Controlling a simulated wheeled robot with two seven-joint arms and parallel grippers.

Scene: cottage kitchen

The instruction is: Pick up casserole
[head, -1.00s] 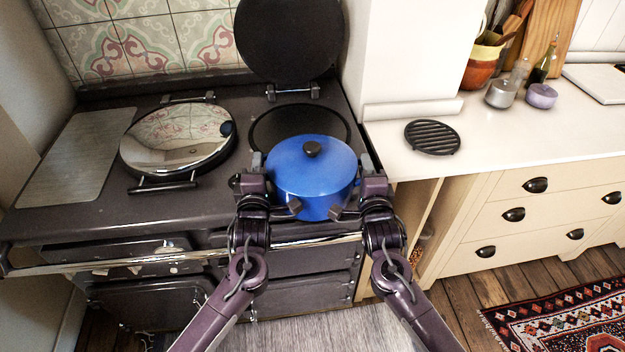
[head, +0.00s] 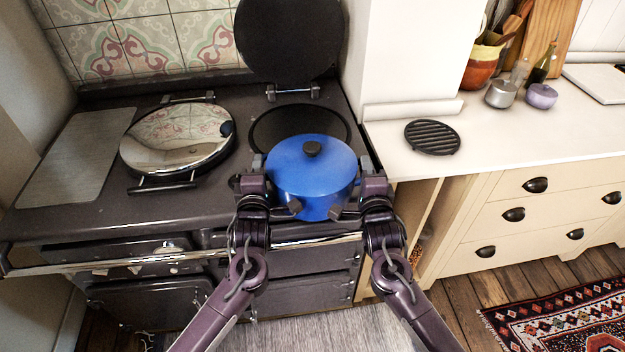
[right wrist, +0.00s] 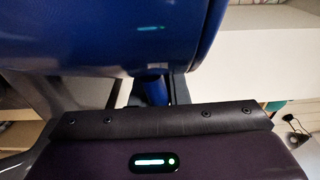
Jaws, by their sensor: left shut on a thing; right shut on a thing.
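The blue casserole (head: 311,178) has its lid on, with a dark knob on top. It is level at the front of the dark range, in front of the round hotplate with the raised lid. My left gripper (head: 258,170) is shut on its left side, and my right gripper (head: 366,172) is shut on its right side. In the right wrist view the casserole's blue wall (right wrist: 110,35) fills the upper left, and a blue handle (right wrist: 155,90) runs down into the jaws. The fingertips are mostly hidden. I cannot tell whether the casserole's base touches the range.
The open hotplate (head: 300,126) lies behind the casserole, under its raised lid (head: 288,38). A closed shiny lid (head: 178,138) is to the left. A black slatted trivet (head: 432,137) lies on the white counter (head: 500,140), with clear counter around it. Pots and a bottle stand further back.

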